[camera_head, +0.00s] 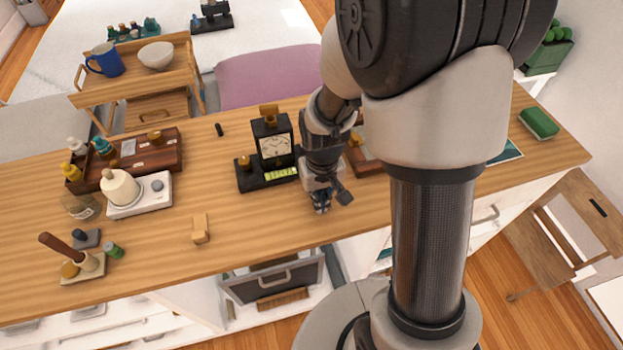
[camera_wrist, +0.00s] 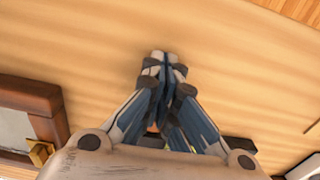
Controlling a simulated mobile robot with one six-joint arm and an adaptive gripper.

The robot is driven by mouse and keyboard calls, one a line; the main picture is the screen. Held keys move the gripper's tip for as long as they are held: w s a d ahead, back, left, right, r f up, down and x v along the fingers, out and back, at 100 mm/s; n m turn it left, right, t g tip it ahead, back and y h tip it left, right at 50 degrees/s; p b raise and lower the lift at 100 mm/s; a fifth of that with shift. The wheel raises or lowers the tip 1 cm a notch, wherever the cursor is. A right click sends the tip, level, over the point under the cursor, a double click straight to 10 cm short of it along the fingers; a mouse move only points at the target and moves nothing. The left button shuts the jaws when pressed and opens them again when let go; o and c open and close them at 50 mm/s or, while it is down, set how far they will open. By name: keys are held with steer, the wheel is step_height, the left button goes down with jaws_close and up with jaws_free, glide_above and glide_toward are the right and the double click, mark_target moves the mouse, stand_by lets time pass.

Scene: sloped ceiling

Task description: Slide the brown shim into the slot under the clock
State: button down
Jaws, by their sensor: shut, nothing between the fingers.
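The clock (camera_head: 275,146) is a black box with a pale dial. It stands upright on a black base (camera_head: 254,181) with a yellow-green level vial along its front. The slot under the clock is too small to make out. A small tan wooden piece (camera_head: 200,229) lies on the bench, left and in front of the clock; I cannot tell whether it is the brown shim. My gripper (camera_head: 321,207) points down just right of the clock base, apart from it. In the wrist view my gripper (camera_wrist: 165,58) is shut and empty over bare wood.
The wooden bench (camera_head: 150,240) is clear between the tan piece and my gripper. A brown wooden box (camera_head: 364,160) stands close to my gripper's right, partly hidden by my arm. A white device (camera_head: 140,196), jars and a brown tray (camera_head: 160,153) crowd the left.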

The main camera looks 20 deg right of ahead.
steer(key=shift+s+f, duration=0.25)
steer(key=shift+f, duration=0.35)
steer(key=shift+r, duration=0.15)
steer(key=shift+r+p, duration=0.9)
steer(key=shift+p, duration=0.05)
steer(key=shift+s+r+p, duration=0.35)
steer(key=shift+r+p, duration=0.35)
steer(key=shift+r, duration=0.15)
steer(key=shift+s+r+p, duration=0.35)
steer(key=shift+r+p, duration=0.3)
steer(key=shift+r, duration=0.25)
steer(key=shift+s+r+p, duration=0.35)
steer(key=shift+r+p, duration=0.35)
steer(key=shift+r, duration=0.15)
